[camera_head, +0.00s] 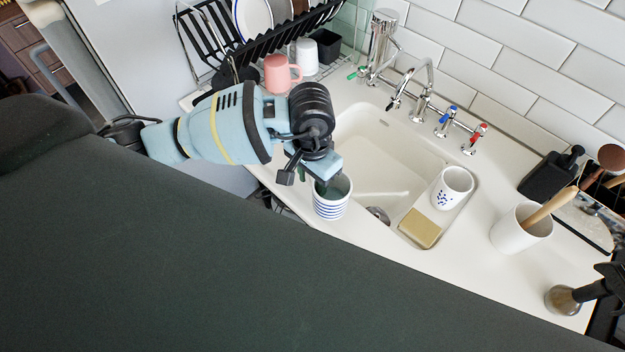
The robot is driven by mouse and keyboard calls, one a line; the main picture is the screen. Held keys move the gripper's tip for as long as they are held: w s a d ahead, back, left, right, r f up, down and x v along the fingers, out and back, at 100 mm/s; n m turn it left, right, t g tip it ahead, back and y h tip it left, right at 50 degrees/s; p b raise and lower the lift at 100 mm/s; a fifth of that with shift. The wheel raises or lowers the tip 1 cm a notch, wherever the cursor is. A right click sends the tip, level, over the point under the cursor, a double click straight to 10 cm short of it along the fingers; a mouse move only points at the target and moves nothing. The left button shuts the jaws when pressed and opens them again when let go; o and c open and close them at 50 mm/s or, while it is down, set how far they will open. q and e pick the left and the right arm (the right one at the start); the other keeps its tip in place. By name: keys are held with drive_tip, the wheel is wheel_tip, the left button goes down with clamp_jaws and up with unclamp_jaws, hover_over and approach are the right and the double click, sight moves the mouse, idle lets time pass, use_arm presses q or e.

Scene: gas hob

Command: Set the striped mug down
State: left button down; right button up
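The white mug with blue stripes (331,204) is upright at the counter's front edge, just left of the sink. My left gripper (318,180) comes down over the mug from the upper left, and its tip overlaps the mug's rim and opening. The fingers are partly hidden, so I cannot tell whether they are shut on the rim. I also cannot tell whether the mug's base touches the counter (365,228).
A pink mug (280,74) stands by the dish rack (260,45).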

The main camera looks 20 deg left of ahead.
use_arm(q)
drive_tip(key=shift+w+a, duration=0.25)
drive_tip(key=shift+w, duration=0.4)
drive_tip(key=shift+w+f, duration=0.15)
drive_tip(key=shift+f, duration=1.65)
drive_tip(key=shift+a+f, duration=0.1)
drive_tip(key=shift+f, duration=0.15)
drive_tip(key=c, duration=0.9)
unclamp_jaws()
wheel_tip(320, 180, up, 12)
drive_tip(key=shift+a+r, duration=0.1)
drive_tip(key=shift+r, duration=0.15)
